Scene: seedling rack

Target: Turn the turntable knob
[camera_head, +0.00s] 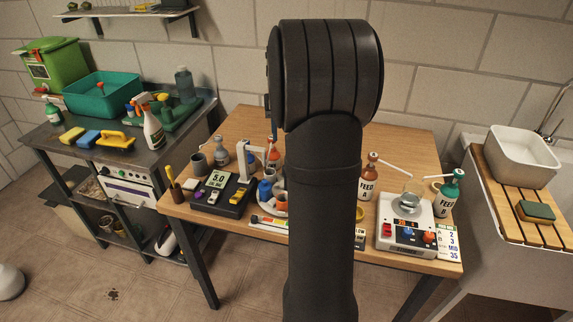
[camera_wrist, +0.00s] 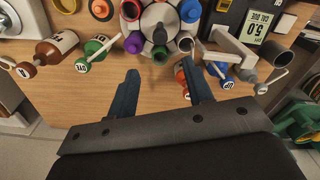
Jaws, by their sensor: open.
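The turntable (camera_wrist: 150,19) is a round pale tray with several coloured vials around its rim, at the top of the wrist view. In the head view its left edge (camera_head: 283,212) shows beside my arm, which hides the rest. A dark upright part (camera_wrist: 160,34) stands near its middle; I cannot tell whether it is the knob. My gripper (camera_wrist: 160,68) is open and empty, its two dark blue fingers spread over bare wood below the turntable in the wrist view. In the head view my arm hides most of the gripper.
A FEED A bottle (camera_head: 368,180) and a white device (camera_head: 406,232) with a silver disc stand to the right. The table (camera_head: 235,128) is bare at its back left.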

